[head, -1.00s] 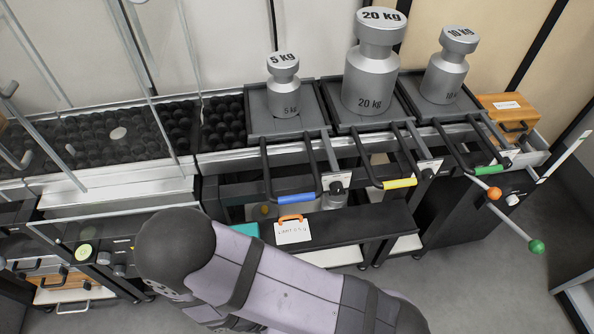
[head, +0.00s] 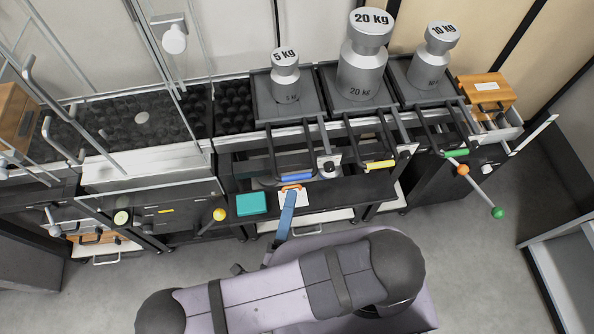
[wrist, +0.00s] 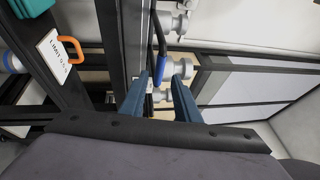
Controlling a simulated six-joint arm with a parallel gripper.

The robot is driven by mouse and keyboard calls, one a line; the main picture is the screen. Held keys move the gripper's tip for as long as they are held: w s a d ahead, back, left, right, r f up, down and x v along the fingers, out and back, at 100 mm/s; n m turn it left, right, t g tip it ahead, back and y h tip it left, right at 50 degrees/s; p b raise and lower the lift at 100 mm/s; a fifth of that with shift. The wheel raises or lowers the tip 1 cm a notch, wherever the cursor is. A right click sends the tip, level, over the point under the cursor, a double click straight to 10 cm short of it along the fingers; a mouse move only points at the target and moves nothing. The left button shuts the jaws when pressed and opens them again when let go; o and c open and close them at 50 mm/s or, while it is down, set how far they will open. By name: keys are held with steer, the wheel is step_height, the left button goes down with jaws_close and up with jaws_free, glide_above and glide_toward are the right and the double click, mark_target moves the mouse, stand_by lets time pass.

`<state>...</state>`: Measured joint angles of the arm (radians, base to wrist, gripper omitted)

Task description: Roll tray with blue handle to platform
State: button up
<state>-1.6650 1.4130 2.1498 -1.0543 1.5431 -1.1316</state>
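The tray with the blue handle (head: 265,115) is dark and flat and carries a 5 kg weight (head: 285,82). Its blue handle (head: 297,177) hangs at the front on black bars; it also shows in the wrist view (wrist: 158,70). My gripper (head: 290,194) is just in front of and below this handle. In the wrist view its two blue fingers (wrist: 161,80) are apart, with the handle between or just beyond the tips; I cannot tell which. The platform, a bed of black balls (head: 100,135), lies to the left behind clear panels, with more balls (head: 237,118) beside the tray.
A 20 kg weight (head: 365,65) and a 10 kg weight (head: 431,60) stand on trays with yellow (head: 381,165) and green (head: 456,153) handles. A teal box (head: 251,204) and an orange-handled card (wrist: 60,55) lie on the lower shelf. Thin posts and panels frame the left bed.

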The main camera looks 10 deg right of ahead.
mark_target(297, 176)
steer(key=shift+w, duration=0.1)
steer(key=shift+p+x, duration=0.8)
steer(key=shift+x, duration=2.75)
steer(key=shift+d, duration=0.1)
jaws_close()
